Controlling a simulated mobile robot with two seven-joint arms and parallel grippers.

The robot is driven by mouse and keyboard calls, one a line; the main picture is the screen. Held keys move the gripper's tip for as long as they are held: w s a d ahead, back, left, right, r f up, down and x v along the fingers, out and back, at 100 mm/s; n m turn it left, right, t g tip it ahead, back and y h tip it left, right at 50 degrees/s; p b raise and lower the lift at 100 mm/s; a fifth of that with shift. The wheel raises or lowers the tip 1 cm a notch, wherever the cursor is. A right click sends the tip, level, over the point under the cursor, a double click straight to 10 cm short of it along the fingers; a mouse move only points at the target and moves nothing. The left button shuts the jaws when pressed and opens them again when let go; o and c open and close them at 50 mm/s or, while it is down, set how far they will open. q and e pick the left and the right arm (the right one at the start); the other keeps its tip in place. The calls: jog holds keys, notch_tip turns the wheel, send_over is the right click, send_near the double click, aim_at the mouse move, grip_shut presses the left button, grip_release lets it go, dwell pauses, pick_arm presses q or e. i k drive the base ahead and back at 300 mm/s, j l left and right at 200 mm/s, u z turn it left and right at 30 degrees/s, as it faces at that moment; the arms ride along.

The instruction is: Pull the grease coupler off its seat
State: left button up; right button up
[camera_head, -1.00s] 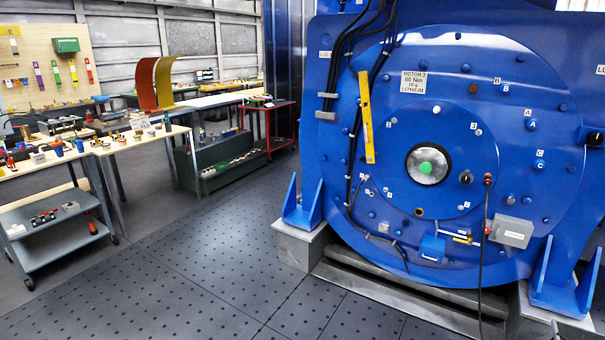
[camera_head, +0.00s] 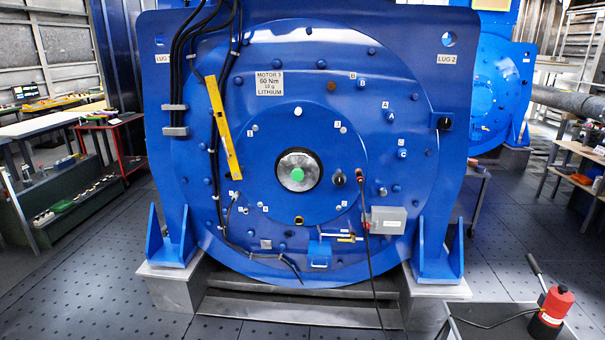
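The large blue motor (camera_head: 290,90) fills the middle of the view. What looks like the grease coupler is a small reddish fitting (camera_head: 360,178) on the right side of the motor's inner round plate. It sits against the plate, and a black hose (camera_head: 369,265) hangs from it down past the motor's base. A dark knob (camera_head: 339,178) is just left of it. The fitting is too small to tell how it is seated. Neither of my grippers is in view.
A grey box (camera_head: 386,220) is on the motor below right of the fitting. A red canister with a lever (camera_head: 553,305) stands on a cart (camera_head: 500,325) at the lower right. Open tiled floor (camera_head: 90,270) lies at left. A workbench (camera_head: 580,150) stands at right.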

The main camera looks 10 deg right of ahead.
aim_at(358, 175)
jog(key=i+z, duration=0.25)
jog(key=i, duration=0.9)
jog(key=i+j+z, duration=0.1)
jog(key=i+z, duration=0.15)
jog(key=i, duration=0.9)
